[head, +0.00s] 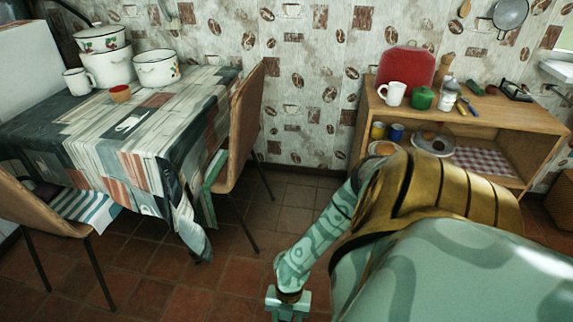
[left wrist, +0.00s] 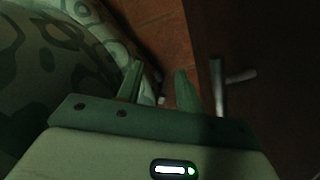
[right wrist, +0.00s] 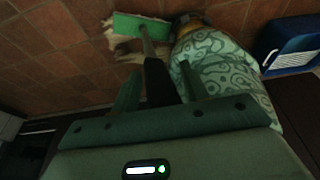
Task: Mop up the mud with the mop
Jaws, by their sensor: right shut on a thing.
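The mop shows in the right wrist view. Its flat green head (right wrist: 141,25) is on the tiled floor with pale strands spread at its left side. Its dark handle (right wrist: 158,78) runs back between the fingers of my right gripper (right wrist: 160,88), which is shut on it. In the head view my right gripper (head: 288,303) is low at the bottom edge, partly cut off, and the mop is out of sight. My left gripper (left wrist: 158,88) has its fingers apart with nothing between them. I cannot make out any mud in these views.
A blue bin-like box (right wrist: 290,45) stands right of the mop head. A cloth-covered table (head: 110,130) with enamel pots and chairs (head: 240,125) is at left. A wooden shelf unit (head: 470,125) is at right. Tiled floor (head: 160,270) is open between them.

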